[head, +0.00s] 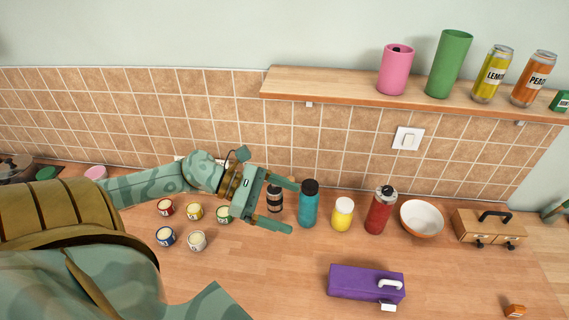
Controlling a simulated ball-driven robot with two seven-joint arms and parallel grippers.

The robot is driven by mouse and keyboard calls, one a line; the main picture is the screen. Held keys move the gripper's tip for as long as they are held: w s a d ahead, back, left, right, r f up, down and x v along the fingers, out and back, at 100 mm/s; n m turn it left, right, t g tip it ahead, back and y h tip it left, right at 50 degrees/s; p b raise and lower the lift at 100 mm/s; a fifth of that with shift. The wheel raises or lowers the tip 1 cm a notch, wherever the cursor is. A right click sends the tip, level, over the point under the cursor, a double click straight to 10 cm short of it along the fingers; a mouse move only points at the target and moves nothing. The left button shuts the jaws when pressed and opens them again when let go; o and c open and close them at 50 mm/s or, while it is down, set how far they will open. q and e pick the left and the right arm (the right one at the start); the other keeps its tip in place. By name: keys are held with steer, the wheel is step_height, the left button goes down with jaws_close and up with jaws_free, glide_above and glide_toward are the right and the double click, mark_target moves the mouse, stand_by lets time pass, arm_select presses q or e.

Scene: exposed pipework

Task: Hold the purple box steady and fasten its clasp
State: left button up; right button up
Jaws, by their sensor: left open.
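The purple box (358,283) sits on the wooden counter at the lower right of centre in the head view. Its lid looks closed. A white handle (390,285) is on its right part, and a small white clasp piece (388,306) sticks out at its front lower edge. I cannot tell whether the clasp is fastened. My left gripper (292,206) is open and empty, up and to the left of the box and apart from it, close to the teal bottle. My right gripper is not in view.
A dark striped jar (274,199), a teal bottle (309,204), a yellow jar (342,214), a red bottle (380,210), a bowl (422,218) and a wooden case (488,228) line the back. Several small tins (195,211) stand left. A shelf (330,90) hangs above. Counter around the box is clear.

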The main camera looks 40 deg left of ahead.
arm_select(q)
steer(key=b, duration=2.4)
glide_toward(335, 281)
steer(key=shift+n, duration=0.3)
steer(key=a, duration=0.1)
steer(key=a+f, duration=0.1)
steer(key=a, duration=0.1)
steer(key=s+a, duration=0.1)
steer(key=a, duration=0.1)
steer(key=shift+a+f, duration=0.25)
steer(key=shift+f, duration=0.1)
steer(key=shift+w+d+r, duration=0.1)
steer(key=x, duration=1.6)
steer(key=shift+s+f, duration=0.25)
steer(key=shift+f, duration=0.1)
steer(key=c, duration=1.1)
steer(key=o, duration=0.9)
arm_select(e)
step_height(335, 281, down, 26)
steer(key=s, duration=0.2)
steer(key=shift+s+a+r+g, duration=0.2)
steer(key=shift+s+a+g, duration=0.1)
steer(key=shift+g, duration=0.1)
arm_select(q)
steer(key=c, duration=0.7)
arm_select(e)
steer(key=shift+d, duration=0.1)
